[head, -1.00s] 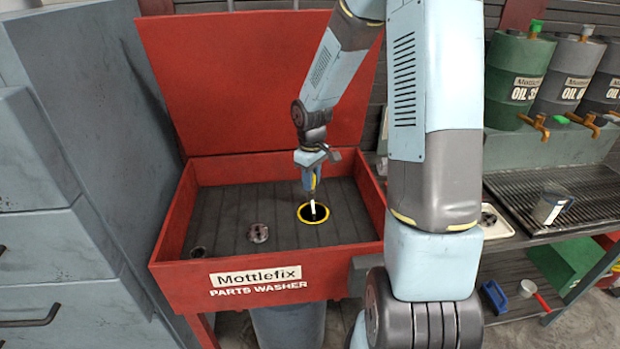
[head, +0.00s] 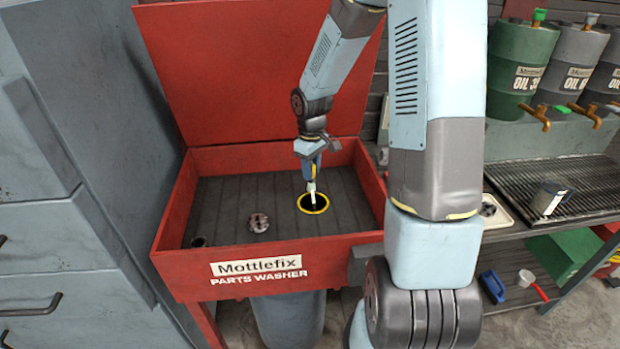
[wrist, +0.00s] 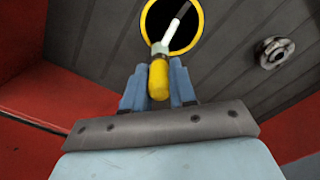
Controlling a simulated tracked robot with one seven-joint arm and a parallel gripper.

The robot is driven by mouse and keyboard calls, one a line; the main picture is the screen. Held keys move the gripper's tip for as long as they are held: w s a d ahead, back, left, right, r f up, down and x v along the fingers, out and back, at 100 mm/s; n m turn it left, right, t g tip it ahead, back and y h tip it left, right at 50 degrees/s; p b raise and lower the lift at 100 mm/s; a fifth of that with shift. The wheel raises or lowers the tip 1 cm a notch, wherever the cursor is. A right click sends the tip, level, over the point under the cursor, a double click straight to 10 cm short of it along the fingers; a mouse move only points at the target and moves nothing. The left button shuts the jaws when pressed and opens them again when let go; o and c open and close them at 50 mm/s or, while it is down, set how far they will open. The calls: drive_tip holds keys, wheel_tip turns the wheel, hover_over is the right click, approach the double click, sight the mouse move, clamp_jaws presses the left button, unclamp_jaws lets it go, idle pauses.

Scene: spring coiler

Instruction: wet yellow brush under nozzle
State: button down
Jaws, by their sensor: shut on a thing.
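The yellow brush (wrist: 158,78) is held in my gripper (wrist: 158,85), whose blue fingers are shut on its yellow handle. Its white and dark lower part points at a yellow-ringed dark hole (wrist: 199,20) in the washer's floor. In the head view my gripper (head: 312,172) is over the red parts washer (head: 170,235), with the brush's pale shaft (head: 312,192) reaching down at the ringed hole (head: 325,206). I cannot tell how deep the tip is in the hole. No nozzle is clearly seen.
A round metal part (head: 259,222) lies on the washer floor, left of the ring. A small dark hole (head: 198,242) is in the front left corner. The raised red lid (head: 250,80) stands behind. Oil drums (head: 520,75) and a grate (head: 590,180) are at right.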

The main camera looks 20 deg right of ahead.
drive_tip(key=shift+s+a+r, duration=0.15)
drive_tip(key=shift+s+r, duration=0.6)
drive_tip(key=shift+r, duration=0.2)
drive_tip(key=shift+s+a+r, duration=0.15)
drive_tip(key=shift+s+r, duration=0.6)
drive_tip(key=shift+r, duration=0.15)
